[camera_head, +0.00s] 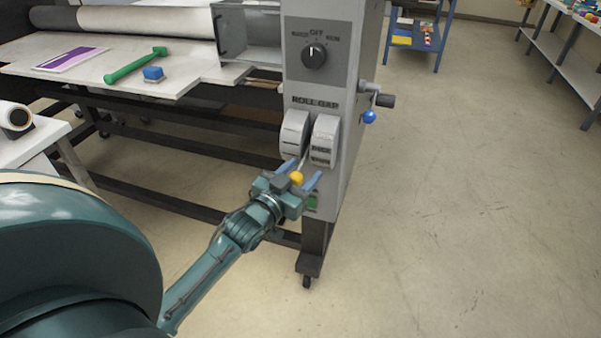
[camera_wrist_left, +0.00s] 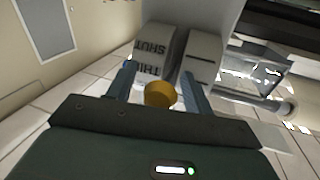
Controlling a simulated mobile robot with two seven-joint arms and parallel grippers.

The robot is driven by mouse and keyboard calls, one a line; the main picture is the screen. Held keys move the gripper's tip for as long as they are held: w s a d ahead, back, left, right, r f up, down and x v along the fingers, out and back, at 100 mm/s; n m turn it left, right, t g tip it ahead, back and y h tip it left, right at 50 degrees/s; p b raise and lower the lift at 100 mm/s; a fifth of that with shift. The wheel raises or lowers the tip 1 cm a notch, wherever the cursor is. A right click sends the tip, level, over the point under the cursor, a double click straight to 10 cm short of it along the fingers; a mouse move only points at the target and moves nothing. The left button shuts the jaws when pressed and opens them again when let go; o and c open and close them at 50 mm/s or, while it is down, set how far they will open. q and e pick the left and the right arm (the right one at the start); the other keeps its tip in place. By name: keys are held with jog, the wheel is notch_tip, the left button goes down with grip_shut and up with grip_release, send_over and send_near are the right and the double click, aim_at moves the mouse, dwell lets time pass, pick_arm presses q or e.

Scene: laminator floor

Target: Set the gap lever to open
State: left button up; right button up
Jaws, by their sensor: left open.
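The gap lever has a yellow ball knob (camera_head: 296,178) at the end of a thin rod. The rod comes from between two pale rounded housings (camera_head: 325,141) under the "ROLL GAP" label on the grey control panel. My left gripper (camera_head: 304,172) is open, with its blue fingers on both sides of the knob. In the left wrist view the knob (camera_wrist_left: 160,94) sits between the open fingers, with a visible gap to at least one. I cannot read an "open" mark. My right gripper does not show.
A black selector dial (camera_head: 314,56) is above the lever. A green tool (camera_head: 134,66) and a blue block (camera_head: 153,73) lie on the machine's table. The floor to the right is clear.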

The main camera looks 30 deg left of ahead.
pick_arm(q)
jog(key=shift+c, duration=0.3)
grip_shut()
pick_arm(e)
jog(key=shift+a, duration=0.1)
pick_arm(q)
jog(key=shift+r, duration=0.1)
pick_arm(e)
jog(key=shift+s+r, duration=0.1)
